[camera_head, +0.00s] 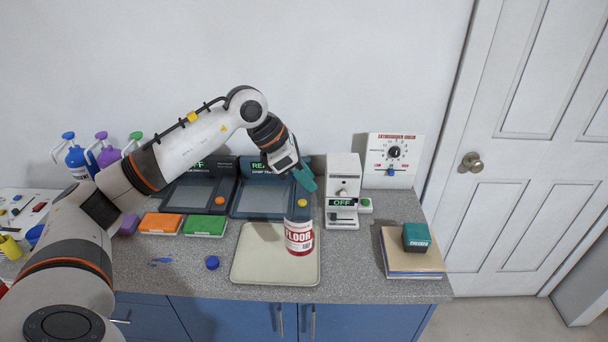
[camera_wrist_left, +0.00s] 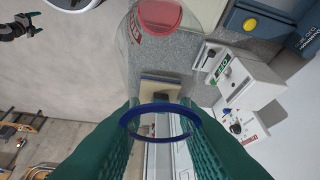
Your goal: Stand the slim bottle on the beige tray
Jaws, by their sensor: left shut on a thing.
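The slim bottle (camera_head: 299,238) has a red and white label reading FLOOR. Its upper part is clear and hard to see. It stands nearly upright over the right part of the beige tray (camera_head: 255,274). I cannot tell whether its base touches the tray. My left gripper (camera_head: 306,178) is above it, its teal fingers shut on the bottle's neck. In the left wrist view, a blue ring sits between the fingers (camera_wrist_left: 160,122) and the clear body with red (camera_wrist_left: 157,18) lies beyond. My right gripper (camera_wrist_left: 30,26) shows small at the upper left there, its fingers apart.
A white machine marked OFF (camera_head: 343,190) stands behind and right of the bottle. Orange (camera_head: 161,223) and green (camera_head: 205,226) boxes and a blue cap (camera_head: 212,262) lie left of the tray. A book stack (camera_head: 413,262) is at the right. The counter between is clear.

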